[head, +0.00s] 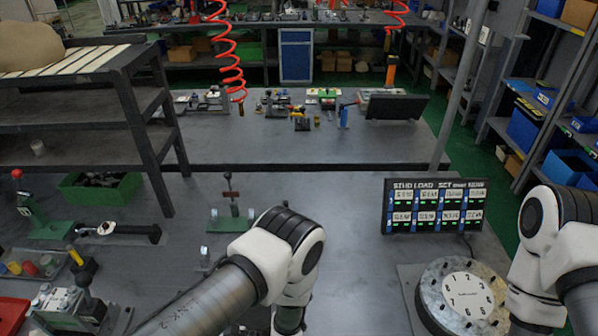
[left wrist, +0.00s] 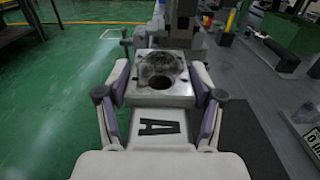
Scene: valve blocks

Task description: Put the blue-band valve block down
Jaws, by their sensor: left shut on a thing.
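A grey metal block (left wrist: 150,97) with a dark round recess and a hole in its top is between the fingers of my left gripper (left wrist: 160,90) in the left wrist view. The gripper is shut on it, with one finger at each side. No blue band shows on the faces in sight, so its band colour cannot be told. In the head view my left arm reaches down past the bottom edge, and its gripper and the block are out of that picture. My right arm shows at the right edge, but its gripper is not in view.
A grey upright fixture stands just behind the block in the left wrist view. A dark mat (left wrist: 248,132) lies to its right; green floor (left wrist: 50,110) is at left.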

